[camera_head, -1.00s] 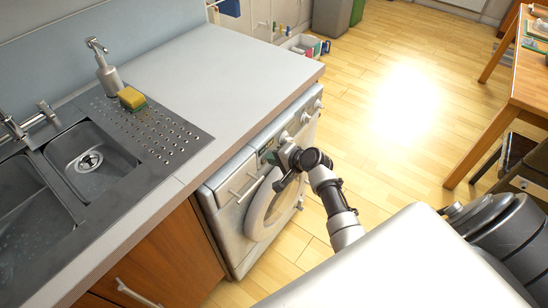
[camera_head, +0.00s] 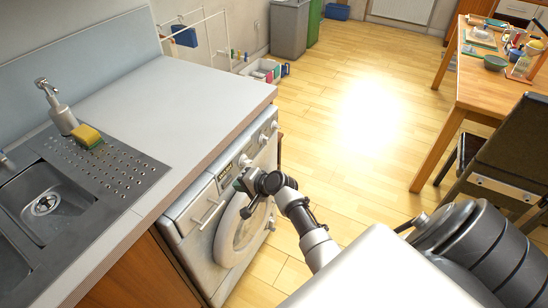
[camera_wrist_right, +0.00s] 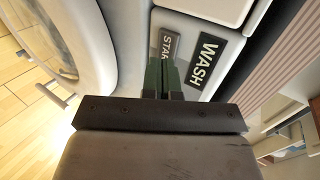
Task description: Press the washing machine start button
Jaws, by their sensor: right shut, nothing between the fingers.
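The white washing machine (camera_head: 190,232) stands under the worktop, its round door facing the room. My right gripper (camera_head: 240,184) is at the upper front of the machine, by the control panel above the door. In the right wrist view its dark green fingers (camera_wrist_right: 162,70) are shut with nothing between them. Their tips are at the grey start button (camera_wrist_right: 167,43), marked "STAR" with the rest of the word covered. I cannot tell whether they touch it. A black "WASH" label (camera_wrist_right: 207,60) is beside it. My left gripper is not in view.
The worktop (camera_head: 190,95) edge overhangs just above the machine. A sink (camera_head: 48,203), soap dispenser (camera_head: 60,108) and sponge (camera_head: 86,136) are at left. A wooden table (camera_head: 475,95) and dark chair (camera_head: 510,145) stand at right. The floor between is clear.

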